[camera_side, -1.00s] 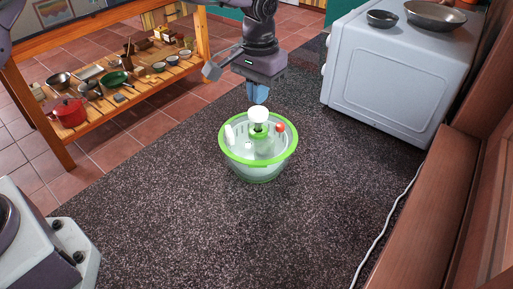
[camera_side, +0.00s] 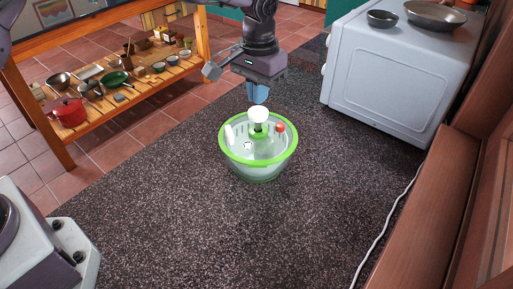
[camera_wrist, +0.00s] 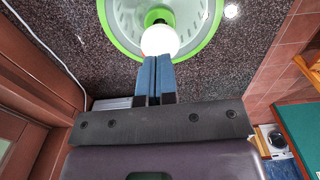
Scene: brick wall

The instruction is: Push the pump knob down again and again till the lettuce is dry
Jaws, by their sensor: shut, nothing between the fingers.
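The salad spinner (camera_side: 258,175) stands upright on the dark speckled countertop, with a green rim and a clear lid. Its white pump knob (camera_side: 258,115) stands up from the green collar at the lid's centre. A red button (camera_side: 280,127) is on the lid's right side. My gripper (camera_side: 258,100) is shut and empty, with its blue fingertips pointing down right over the knob. In the wrist view the knob (camera_wrist: 160,40) is just beyond the fingertips (camera_wrist: 155,60). I cannot tell whether they touch it. Any lettuce inside is not clearly visible.
A white stove (camera_side: 385,85) with pans stands at the back right. A wooden shelf (camera_side: 130,85) with pots and bowls is at the back left. A white cable (camera_side: 385,225) runs along the right edge. The countertop around the spinner is clear.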

